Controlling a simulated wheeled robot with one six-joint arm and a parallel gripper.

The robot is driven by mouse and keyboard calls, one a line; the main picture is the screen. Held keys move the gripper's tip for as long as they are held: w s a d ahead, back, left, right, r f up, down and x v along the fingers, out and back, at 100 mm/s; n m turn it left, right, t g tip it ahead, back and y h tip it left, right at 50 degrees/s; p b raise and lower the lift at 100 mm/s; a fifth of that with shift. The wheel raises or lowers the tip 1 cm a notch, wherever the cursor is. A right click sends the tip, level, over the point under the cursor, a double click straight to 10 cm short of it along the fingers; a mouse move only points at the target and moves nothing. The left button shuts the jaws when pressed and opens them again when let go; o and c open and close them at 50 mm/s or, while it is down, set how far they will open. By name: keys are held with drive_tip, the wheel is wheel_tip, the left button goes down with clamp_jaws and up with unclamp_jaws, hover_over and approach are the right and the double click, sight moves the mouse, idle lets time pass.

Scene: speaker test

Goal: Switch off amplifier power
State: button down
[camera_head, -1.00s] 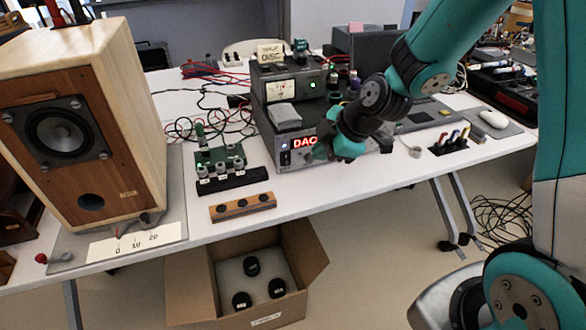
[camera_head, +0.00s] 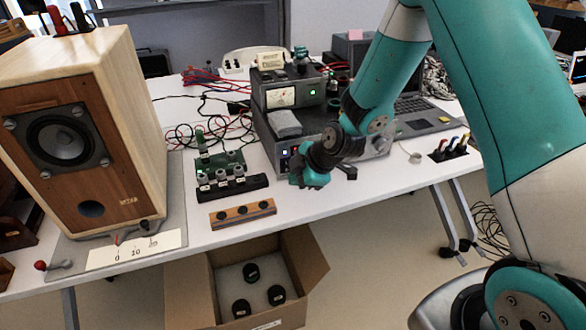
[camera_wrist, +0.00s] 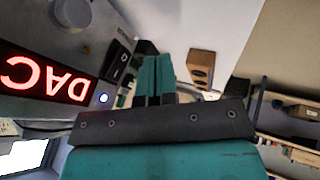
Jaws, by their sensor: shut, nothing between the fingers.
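The amplifier (camera_head: 262,128) is a grey box on the white table, with another unit stacked on top. In the wrist view its front panel (camera_wrist: 75,25) shows a red lit "DAC" display (camera_wrist: 42,78), upside down, a silver knob (camera_wrist: 70,13), a lit blue lamp (camera_wrist: 103,98) and a black rocker switch (camera_wrist: 121,56). The blue lamp (camera_head: 285,153) also shows in the head view. My gripper (camera_head: 308,181) is shut and empty, in front of the amplifier's lower left front. In the wrist view its teal fingertips (camera_wrist: 157,62) are beside the switch, apparently apart from it.
A wooden speaker (camera_head: 62,135) stands at the left. A green circuit board (camera_head: 218,162) and a wooden block with black knobs (camera_head: 243,214) lie left of my gripper. An open cardboard box (camera_head: 190,290) is below the table edge. A laptop (camera_head: 425,115) is at the right.

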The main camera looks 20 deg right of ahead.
sight(285, 169)
drive_tip(key=shift+w+d, duration=0.1)
drive_tip(key=shift+w, duration=1.6)
drive_tip(key=shift+w+f+t+b, duration=0.2)
drive_tip(key=shift+f+t+b, duration=0.25)
drive_tip(key=shift+b, duration=0.45)
drive_tip(key=shift+r+p, duration=0.3)
drive_tip(key=shift+r, duration=0.1)
drive_tip(key=shift+r+p, duration=0.5)
drive_tip(key=shift+r, duration=0.3)
